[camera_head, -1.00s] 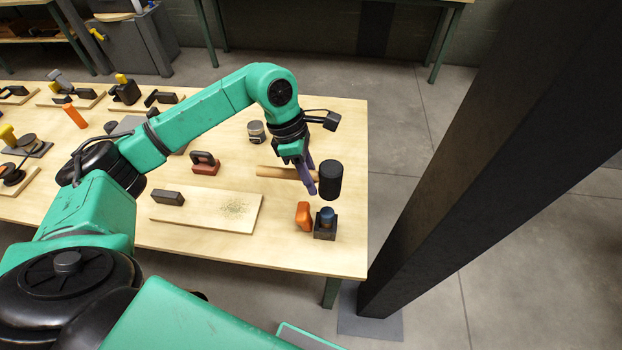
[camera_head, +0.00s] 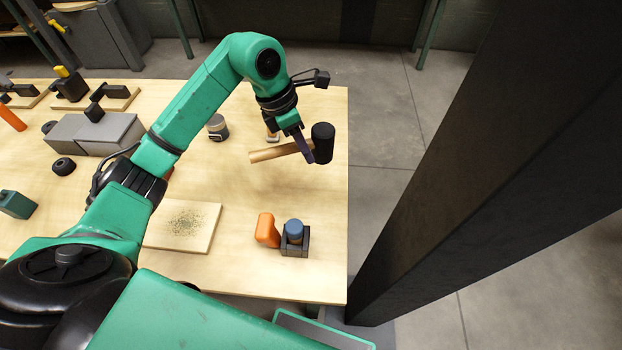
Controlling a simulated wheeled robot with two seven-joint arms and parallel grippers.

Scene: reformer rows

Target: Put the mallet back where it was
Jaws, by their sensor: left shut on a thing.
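The mallet has a black cylindrical head (camera_head: 322,143) and a light wooden handle (camera_head: 272,153) that points left. My left gripper (camera_head: 308,150) is shut on the mallet, close to its head. The mallet appears to be held above the right part of the wooden table (camera_head: 285,195), with the handle slightly tilted in the picture. My right gripper is not in view.
A small dark holder (camera_head: 296,247) with a blue-topped piece and an orange block (camera_head: 267,230) stand near the front right. A speckled board (camera_head: 184,226) lies left of them. A jar (camera_head: 217,128) stands behind. A dark pillar (camera_head: 450,170) rises right of the table.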

